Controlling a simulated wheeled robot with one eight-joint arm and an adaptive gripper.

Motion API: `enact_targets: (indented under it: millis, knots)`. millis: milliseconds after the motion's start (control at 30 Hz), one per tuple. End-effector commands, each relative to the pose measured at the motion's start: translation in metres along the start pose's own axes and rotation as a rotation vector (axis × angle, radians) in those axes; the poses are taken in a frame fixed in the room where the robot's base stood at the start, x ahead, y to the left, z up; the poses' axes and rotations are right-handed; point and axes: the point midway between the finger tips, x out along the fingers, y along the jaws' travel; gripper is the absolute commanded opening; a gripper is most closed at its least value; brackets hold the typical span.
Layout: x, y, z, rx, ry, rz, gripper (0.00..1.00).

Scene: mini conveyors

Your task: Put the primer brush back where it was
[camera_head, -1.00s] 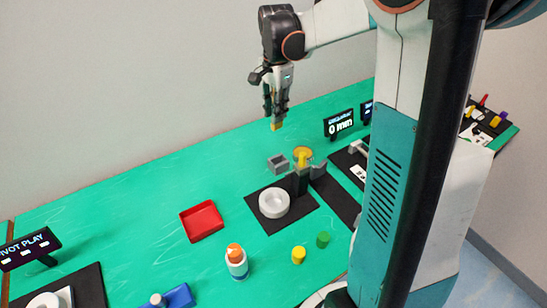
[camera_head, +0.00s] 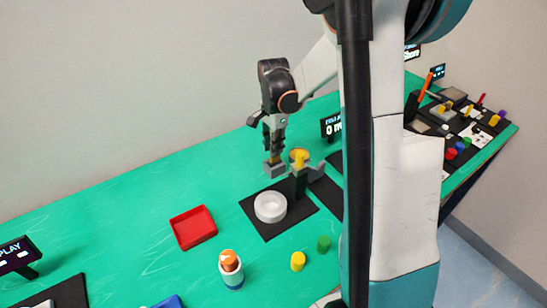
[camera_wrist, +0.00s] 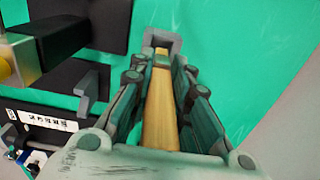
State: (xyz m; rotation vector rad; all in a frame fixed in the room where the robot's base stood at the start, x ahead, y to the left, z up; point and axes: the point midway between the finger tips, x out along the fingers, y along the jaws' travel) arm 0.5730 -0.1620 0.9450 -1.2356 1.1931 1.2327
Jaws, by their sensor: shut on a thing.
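My gripper (camera_head: 273,150) points down over the back of the green table. It is shut on the primer brush, whose long tan handle (camera_wrist: 158,105) runs between the fingers in the wrist view. The small grey square holder (camera_head: 275,169) is directly beneath my gripper. In the wrist view the holder's grey rim (camera_wrist: 176,42) frames the far end of the brush, which looks to be at or inside the opening. How deep it sits cannot be told. The brush is mostly hidden by the fingers in the head view.
A white ring-shaped dish (camera_head: 270,207) sits on a black mat (camera_head: 297,212) beside a dark post with a yellow top (camera_head: 300,160). A red tray (camera_head: 193,227), a white bottle with an orange cap (camera_head: 231,270), and yellow (camera_head: 298,261) and green (camera_head: 323,243) cylinders stand in front.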

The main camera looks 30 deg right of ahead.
Motion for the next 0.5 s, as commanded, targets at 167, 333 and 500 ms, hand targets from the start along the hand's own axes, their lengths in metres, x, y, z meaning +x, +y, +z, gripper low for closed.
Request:
enact_targets:
  millis: [167,333,500]
  knots:
    - [0.017,0.0,0.0,0.0,0.0,0.0,0.0]
    - [0.041,0.0,0.0,0.0,0.0,0.0,0.0]
    - [0.043,0.0,0.0,0.0,0.0,0.0,0.0]
